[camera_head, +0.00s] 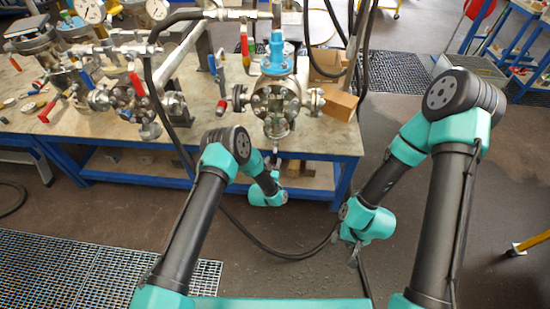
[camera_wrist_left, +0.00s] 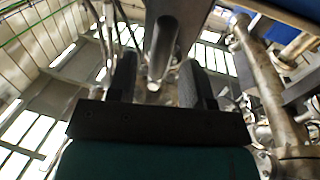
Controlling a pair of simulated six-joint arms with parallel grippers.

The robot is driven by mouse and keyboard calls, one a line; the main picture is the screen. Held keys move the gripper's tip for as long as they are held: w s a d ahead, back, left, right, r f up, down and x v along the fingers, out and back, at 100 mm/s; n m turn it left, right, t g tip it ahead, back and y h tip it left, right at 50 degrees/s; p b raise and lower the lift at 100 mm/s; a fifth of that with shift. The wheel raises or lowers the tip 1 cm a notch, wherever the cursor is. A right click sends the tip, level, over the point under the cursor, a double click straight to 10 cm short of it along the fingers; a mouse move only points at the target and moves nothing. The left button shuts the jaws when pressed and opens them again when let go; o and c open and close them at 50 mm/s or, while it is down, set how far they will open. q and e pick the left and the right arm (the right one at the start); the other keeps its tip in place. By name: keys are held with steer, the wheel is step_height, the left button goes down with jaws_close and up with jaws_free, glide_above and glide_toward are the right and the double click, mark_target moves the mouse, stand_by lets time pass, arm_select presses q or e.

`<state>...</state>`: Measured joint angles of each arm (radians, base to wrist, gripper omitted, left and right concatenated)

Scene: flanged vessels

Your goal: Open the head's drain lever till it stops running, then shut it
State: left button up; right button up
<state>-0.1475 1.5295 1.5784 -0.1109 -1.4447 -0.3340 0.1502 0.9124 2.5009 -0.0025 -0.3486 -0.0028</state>
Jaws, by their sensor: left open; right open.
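The flanged vessel head (camera_head: 274,103) with a blue top (camera_head: 277,58) stands at the bench's front edge. A red-handled lever (camera_head: 222,106) sits at its left side and a blue-handled one (camera_head: 212,65) further up-left; I cannot tell which is the drain lever. My left gripper (camera_head: 274,162) is below the vessel, at the bench's front edge. In the left wrist view its two dark fingers (camera_wrist_left: 157,82) are apart, with a grey metal cylinder (camera_wrist_left: 161,48) showing between or beyond them; contact cannot be told. My right gripper (camera_head: 353,260) is open and empty, low over the floor.
The bench (camera_head: 325,140) has a blue frame and a lower shelf. More piping with red levers (camera_head: 137,84) and gauges (camera_head: 89,11) is at the left. A cardboard box (camera_head: 342,104) is right of the vessel. Black hoses hang around it. Open floor (camera_head: 400,150) lies at the right.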

mark_target(274, 159)
arm_select(q)
steer(key=shift+x, duration=1.6)
steer(key=shift+c, duration=0.4)
jaws_close()
